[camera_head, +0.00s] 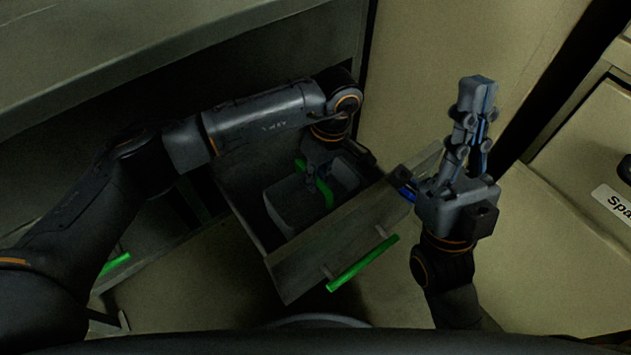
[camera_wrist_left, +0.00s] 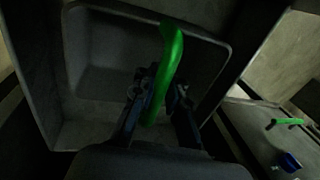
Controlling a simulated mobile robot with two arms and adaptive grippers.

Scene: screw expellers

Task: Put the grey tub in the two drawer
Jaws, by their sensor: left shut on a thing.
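The grey tub (camera_head: 290,205) is inside a pulled-out drawer (camera_head: 330,235), and its green handle (camera_head: 324,190) arches over it. My left gripper (camera_head: 322,165) reaches down into the drawer from above and is shut on this handle. In the left wrist view the fingers (camera_wrist_left: 158,100) are on either side of the green handle (camera_wrist_left: 168,65), with the empty tub (camera_wrist_left: 100,70) below. I cannot tell whether the tub rests on the drawer floor. No number shows on the drawer. My right gripper (camera_head: 478,95) points up, empty, its fingers together, right of the drawer.
The open drawer has a green bar handle (camera_head: 363,263) on its front. Another green handle (camera_head: 115,263) shows at the lower left. A grey worktop (camera_head: 150,45) lies above the drawer at the upper left. A labelled cabinet (camera_head: 600,150) stands at the right edge.

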